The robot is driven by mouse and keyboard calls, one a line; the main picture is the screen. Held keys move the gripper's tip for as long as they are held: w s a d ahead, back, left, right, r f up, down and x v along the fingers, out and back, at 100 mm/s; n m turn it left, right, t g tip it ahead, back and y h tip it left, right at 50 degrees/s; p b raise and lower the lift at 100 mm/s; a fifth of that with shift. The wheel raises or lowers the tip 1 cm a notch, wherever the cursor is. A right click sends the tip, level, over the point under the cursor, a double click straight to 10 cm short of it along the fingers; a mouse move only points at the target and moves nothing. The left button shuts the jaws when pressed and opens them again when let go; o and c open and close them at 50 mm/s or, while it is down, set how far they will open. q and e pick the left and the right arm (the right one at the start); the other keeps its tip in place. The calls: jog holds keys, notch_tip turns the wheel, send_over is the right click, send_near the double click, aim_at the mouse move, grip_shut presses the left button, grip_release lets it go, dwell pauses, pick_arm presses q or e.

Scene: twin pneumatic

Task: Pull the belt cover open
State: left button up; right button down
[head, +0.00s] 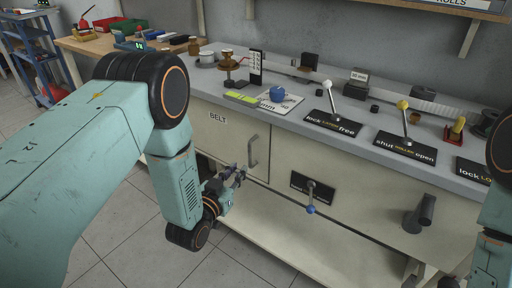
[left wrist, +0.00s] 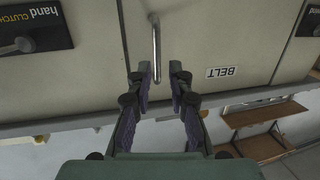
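The belt cover (head: 222,139) is a cream panel in the cabinet front, labelled BELT, and looks closed. Its grey bar handle (head: 253,151) stands upright near the panel's right side. My left gripper (head: 238,174) is just below and left of the handle in the head view. In the left wrist view, my left gripper (left wrist: 161,76) is open, and the end of the handle (left wrist: 156,45) shows between its fingertips. I cannot tell whether either finger touches it. The BELT label (left wrist: 234,72) is right of the fingers there. Dark tips, probably my right gripper (head: 448,283), show at the bottom edge.
A hand clutch plate with a blue-knobbed lever (head: 311,197) is right of the handle. A dark crank-like fitting (head: 420,213) sticks out farther right. Levers and a blue knob (head: 278,93) stand on the bench top. A low shelf (head: 290,240) runs below the cabinet.

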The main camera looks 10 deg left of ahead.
aim_at(249, 151)
pick_arm(q)
jog(key=shift+t, duration=0.5)
jog(key=w, duration=0.2)
jog(key=w+d+r+b, duration=0.1)
jog(key=w, duration=0.2)
jog(key=w+r+b, duration=0.1)
jog(key=w, duration=0.1)
jog(key=shift+w+d, duration=0.2)
jog(key=shift+d, duration=0.05)
jog(key=shift+w+d+r, duration=0.2)
jog(key=shift+w+d, duration=0.05)
jog(key=shift+w+a+f, duration=0.1)
jog(key=shift+a, duration=0.15)
jog(key=shift+c, duration=0.3)
jog(key=shift+d, duration=0.15)
jog(key=c, duration=0.3)
jog(key=shift+h, duration=0.3)
grip_shut()
